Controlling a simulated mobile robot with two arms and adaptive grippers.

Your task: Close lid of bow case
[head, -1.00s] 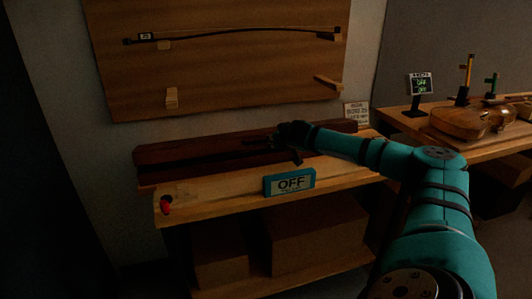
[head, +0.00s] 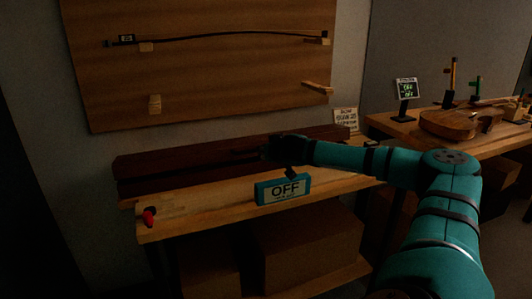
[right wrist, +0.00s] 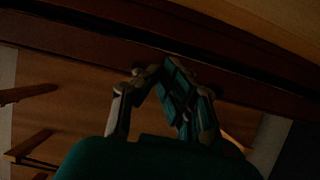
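The bow case (head: 150,188) is a long, dark reddish-brown box lying along the back of the bench. Its lid (head: 180,160) shows as a long panel at the rear, tilted up, with a dark gap along its front. My right gripper (head: 245,152) is at the middle of the lid, close to its front face; I cannot tell whether it touches. In the right wrist view the fingers (right wrist: 160,72) come together with nothing visible between them, below the long dark red edge of the case (right wrist: 235,75). My left gripper is out of view.
An OFF sign (head: 283,189) stands on the bench front (head: 215,208), below my right forearm. A red item (head: 149,217) is at the left end. A bow (head: 230,35) hangs on the wall board (head: 220,80). A violin (head: 455,122) lies on the right table.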

